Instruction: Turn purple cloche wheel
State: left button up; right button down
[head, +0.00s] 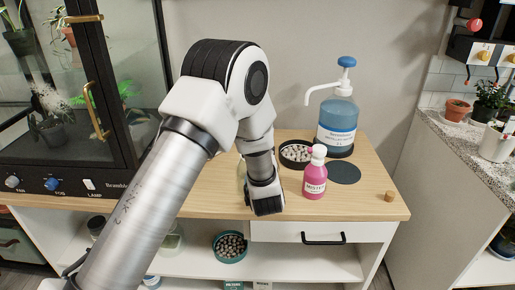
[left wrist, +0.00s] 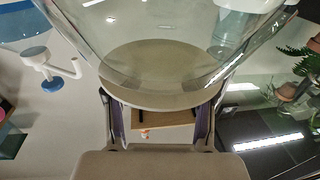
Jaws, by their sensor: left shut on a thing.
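My left arm crosses the middle of the head view, and its gripper (head: 265,200) is low over the front of the wooden counter. A little of a clear glass cloche (head: 241,172) shows behind the arm. In the left wrist view the glass cloche (left wrist: 150,35) fills the middle, close to my left gripper (left wrist: 160,122). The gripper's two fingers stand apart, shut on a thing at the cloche. Purple strips show along the inner sides of both fingers; I cannot tell whether these are the wheel or finger pads. The wheel is not clearly visible in the head view.
A pink bottle (head: 315,175), a blue pump bottle (head: 337,125), a dish of pebbles (head: 295,152) and a dark round mat (head: 345,173) stand right of the gripper. A cork (head: 389,196) lies near the right edge. A glass plant cabinet (head: 90,90) is at left.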

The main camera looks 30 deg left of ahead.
pick_arm(q)
jog(key=shift+n+g+y, duration=0.4)
jog(key=o, duration=1.2)
jog(key=v, duration=0.7)
jog(key=shift+s+d, duration=0.15)
jog(key=shift+s, duration=0.05)
jog(key=shift+f, duration=0.1)
